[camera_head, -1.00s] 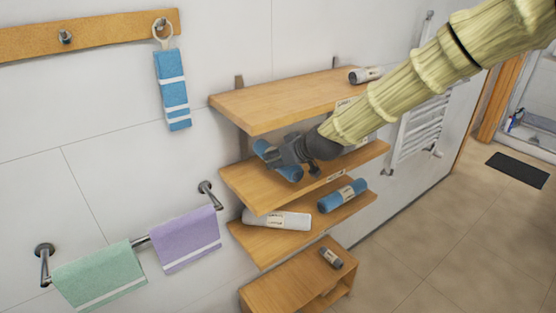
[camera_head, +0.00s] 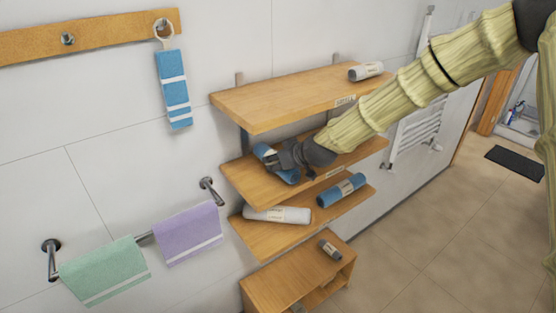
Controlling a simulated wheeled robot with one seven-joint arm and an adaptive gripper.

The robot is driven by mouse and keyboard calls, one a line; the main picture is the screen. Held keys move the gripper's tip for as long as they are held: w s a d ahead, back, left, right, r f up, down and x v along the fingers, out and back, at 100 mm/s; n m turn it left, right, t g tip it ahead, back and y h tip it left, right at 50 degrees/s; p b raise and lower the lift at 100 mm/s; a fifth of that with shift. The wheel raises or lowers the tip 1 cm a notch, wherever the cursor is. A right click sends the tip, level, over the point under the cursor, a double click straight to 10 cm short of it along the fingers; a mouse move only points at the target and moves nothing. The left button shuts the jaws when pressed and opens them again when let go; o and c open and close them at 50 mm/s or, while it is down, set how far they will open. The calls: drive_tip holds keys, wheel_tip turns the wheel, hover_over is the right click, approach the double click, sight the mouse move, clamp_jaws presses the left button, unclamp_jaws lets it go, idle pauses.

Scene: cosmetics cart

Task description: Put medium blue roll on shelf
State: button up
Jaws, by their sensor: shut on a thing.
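A blue roll (camera_head: 264,154) is at the left part of the second shelf (camera_head: 240,178) from the top. My gripper (camera_head: 282,160) is shut on it, reaching in from the right. The gripper hides the middle of the roll, and I cannot tell whether the roll touches the shelf board. Another blue roll with a pale label (camera_head: 342,190) lies on the third shelf (camera_head: 262,238), at its right side.
A white roll (camera_head: 276,215) lies left on the third shelf. A grey-white roll (camera_head: 366,72) is on the top shelf (camera_head: 270,106), close above my arm. A small grey roll (camera_head: 330,250) lies on the low cabinet (camera_head: 280,282). Towels hang at left.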

drive_tip(key=shift+f, duration=0.1)
drive_tip(key=o, duration=1.2)
drive_tip(key=b+v, duration=0.3)
drive_tip(key=v, duration=0.9)
